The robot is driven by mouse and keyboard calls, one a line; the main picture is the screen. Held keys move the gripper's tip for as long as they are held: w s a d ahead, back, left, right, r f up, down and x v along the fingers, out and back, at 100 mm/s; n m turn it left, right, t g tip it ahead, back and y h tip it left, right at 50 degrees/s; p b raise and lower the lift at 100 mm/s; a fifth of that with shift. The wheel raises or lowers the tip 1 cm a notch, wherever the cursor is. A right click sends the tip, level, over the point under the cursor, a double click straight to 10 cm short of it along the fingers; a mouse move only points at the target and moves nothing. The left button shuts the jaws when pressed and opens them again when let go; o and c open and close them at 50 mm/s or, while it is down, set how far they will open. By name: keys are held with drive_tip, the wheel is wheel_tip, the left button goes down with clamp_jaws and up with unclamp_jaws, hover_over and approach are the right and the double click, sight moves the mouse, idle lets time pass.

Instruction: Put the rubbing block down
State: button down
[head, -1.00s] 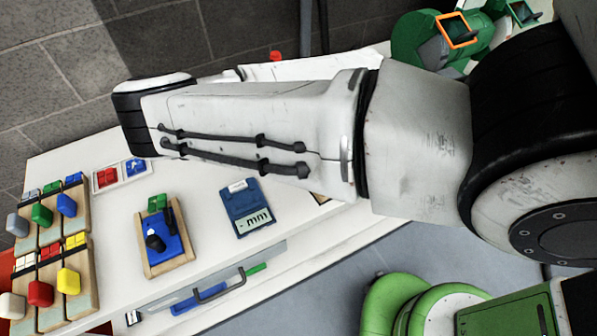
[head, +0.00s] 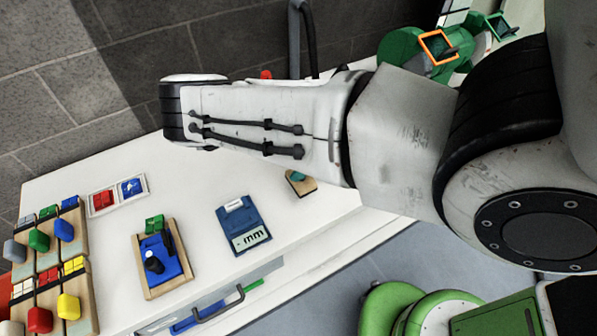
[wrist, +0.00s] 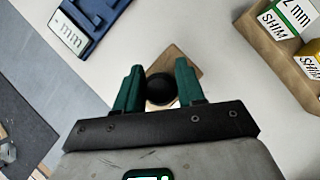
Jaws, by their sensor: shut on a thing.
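The rubbing block is a small wooden piece with a round black knob. In the wrist view its wood (wrist: 186,62) shows beyond the knob, between and past the green fingers. My gripper (wrist: 160,87) is shut on the knob, one finger on each side. In the head view the wooden block (head: 305,187) shows below my forearm at the white worktop's front part, with a green fingertip (head: 297,176) over it. My arm hides the rest. I cannot tell whether the block's underside touches the worktop.
A blue gauge marked "mm" (head: 243,224) lies left of the block. Further left are a wooden tray with a blue pad (head: 163,258), a white tile frame (head: 117,194) and racks of coloured blocks (head: 55,250). Shim holders (wrist: 285,45) show in the wrist view. Bare worktop surrounds the block.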

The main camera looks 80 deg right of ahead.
drive_tip(key=shift+d+f, duration=0.15)
drive_tip(key=shift+f, duration=0.05)
drive_tip(key=shift+w+d+f, duration=0.15)
drive_tip(key=shift+f, duration=1.55)
drive_tip(key=shift+f, duration=0.2)
drive_tip(key=c, duration=0.7)
unclamp_jaws()
